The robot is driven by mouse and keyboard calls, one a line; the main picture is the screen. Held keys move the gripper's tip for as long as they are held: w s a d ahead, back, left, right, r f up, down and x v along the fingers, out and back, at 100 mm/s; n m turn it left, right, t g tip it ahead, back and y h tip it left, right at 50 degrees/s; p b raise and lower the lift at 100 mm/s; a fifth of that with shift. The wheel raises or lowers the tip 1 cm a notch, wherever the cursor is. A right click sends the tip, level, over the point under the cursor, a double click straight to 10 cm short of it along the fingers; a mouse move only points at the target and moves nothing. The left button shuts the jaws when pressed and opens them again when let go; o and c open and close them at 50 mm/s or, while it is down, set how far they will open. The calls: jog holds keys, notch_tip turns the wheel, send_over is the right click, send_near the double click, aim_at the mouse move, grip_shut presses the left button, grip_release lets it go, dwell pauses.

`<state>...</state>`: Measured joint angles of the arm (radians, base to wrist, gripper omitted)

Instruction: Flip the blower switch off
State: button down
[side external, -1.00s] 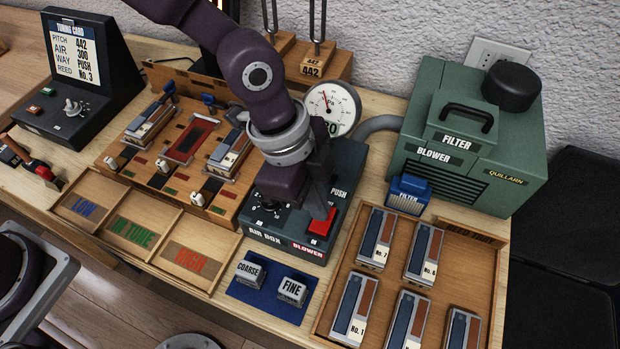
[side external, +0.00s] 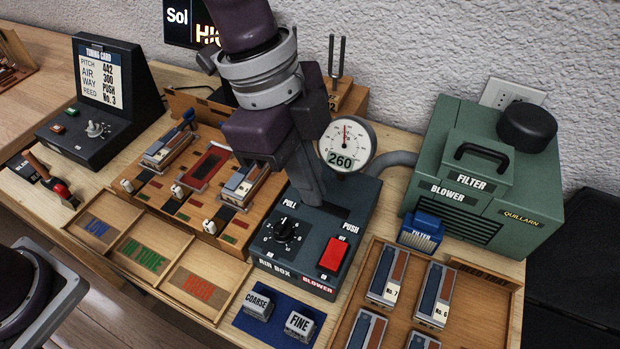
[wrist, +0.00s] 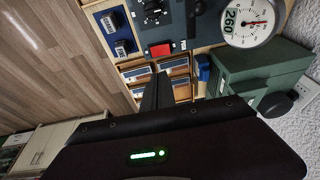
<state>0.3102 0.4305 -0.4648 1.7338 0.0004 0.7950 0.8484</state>
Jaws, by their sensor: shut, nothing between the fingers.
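The blower switch (side external: 333,254) is a red rocker on the front right of the dark air box (side external: 290,268), above the BLOWER label. It also shows in the wrist view (wrist: 160,49). Its small end markings are too small to read surely, so I cannot tell its setting. My gripper (side external: 314,201) is shut and empty. Its fingertips are over the back of the air box, between the PULL and PUSH labels in the picture, apart from the switch. In the wrist view the shut fingers (wrist: 158,90) point toward the air box.
A round gauge (side external: 346,146) reading 260 stands behind the air box. A black knob (side external: 285,231) sits left of the switch. The green blower unit (side external: 480,165) stands right; a reed tray (side external: 488,292) is in front of it. COARSE and FINE blocks (side external: 279,313) lie in front.

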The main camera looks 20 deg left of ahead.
aim_at(339, 246)
jog(key=shift+w+d, duration=0.2)
jog(key=shift+w, duration=0.45)
jog(key=x, duration=0.8)
jog(key=a+x, duration=0.1)
jog(key=x, duration=0.4)
jog(key=shift+w+f, duration=0.15)
jog(key=shift+w, duration=0.05)
jog(key=shift+f, duration=0.4)
jog(key=shift+w+f, duration=0.2)
jog(key=shift+f, duration=0.05)
jog(key=shift+s, duration=0.15)
